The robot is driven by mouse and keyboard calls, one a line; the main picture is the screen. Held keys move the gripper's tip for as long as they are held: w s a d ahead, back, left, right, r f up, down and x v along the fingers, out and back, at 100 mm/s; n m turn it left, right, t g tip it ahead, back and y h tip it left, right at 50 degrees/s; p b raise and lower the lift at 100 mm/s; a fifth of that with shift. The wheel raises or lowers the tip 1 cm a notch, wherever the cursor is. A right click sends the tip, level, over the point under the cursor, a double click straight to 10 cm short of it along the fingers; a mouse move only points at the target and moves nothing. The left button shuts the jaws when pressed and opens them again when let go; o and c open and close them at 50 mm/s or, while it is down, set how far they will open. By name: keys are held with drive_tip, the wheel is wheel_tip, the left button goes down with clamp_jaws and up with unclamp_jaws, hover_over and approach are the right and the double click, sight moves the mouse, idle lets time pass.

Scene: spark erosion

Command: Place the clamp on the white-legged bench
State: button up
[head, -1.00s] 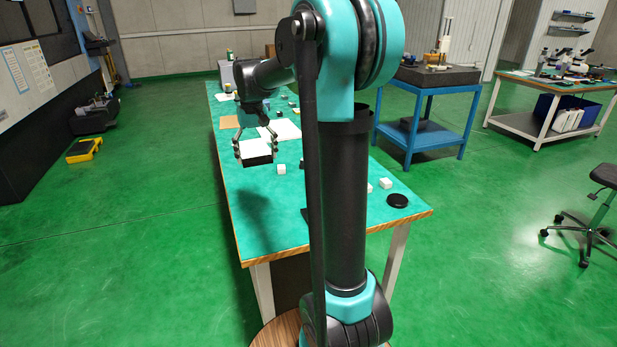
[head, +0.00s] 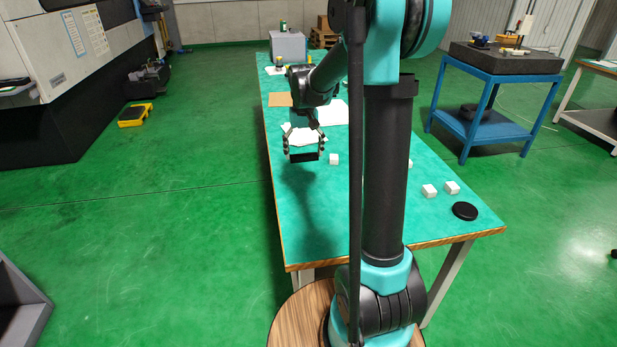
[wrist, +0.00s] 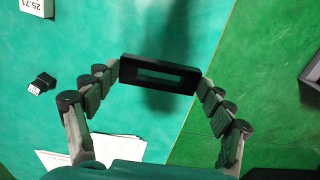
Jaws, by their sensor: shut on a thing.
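The clamp (head: 304,157) is a black rectangular piece. In the wrist view the clamp (wrist: 160,88) shows a long slot, through which the teal surface is seen. My gripper (head: 304,150) is shut on its two short ends, one finger at each end; the gripper (wrist: 161,76) shows this in the wrist view. The white-legged bench (head: 330,215) is long, with a teal top and wooden edge. The clamp is held above the bench top, near its left edge, with a shadow below. In the wrist view the bench top (wrist: 60,50) fills the left side.
White blocks (head: 333,159) (head: 429,191) and a black disc (head: 464,211) sit on the bench. Papers (head: 333,112) lie farther back. A blue stand (head: 489,110) is to the right. The near left part of the bench top is bare.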

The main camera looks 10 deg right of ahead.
sight(304, 184)
wheel_tip(304, 184, down, 10)
drive_tip(key=shift+f, duration=0.1)
idle(0.4)
drive_tip(key=shift+f, duration=0.1)
drive_tip(key=o, duration=1.4)
drive_tip(key=shift+c, duration=0.2)
wheel_tip(304, 184, up, 12)
drive_tip(key=s+d+f+t, duration=0.1)
drive_tip(key=s+f, duration=0.2)
drive_tip(key=s, duration=0.5)
drive_tip(key=s+d+f+t, duration=0.1)
drive_tip(key=s+f, duration=0.3)
drive_tip(key=s, duration=0.5)
drive_tip(key=s+d+f+t, duration=0.2)
drive_tip(key=s+f, duration=0.1)
drive_tip(key=s, duration=0.6)
drive_tip(key=shift+f, duration=0.25)
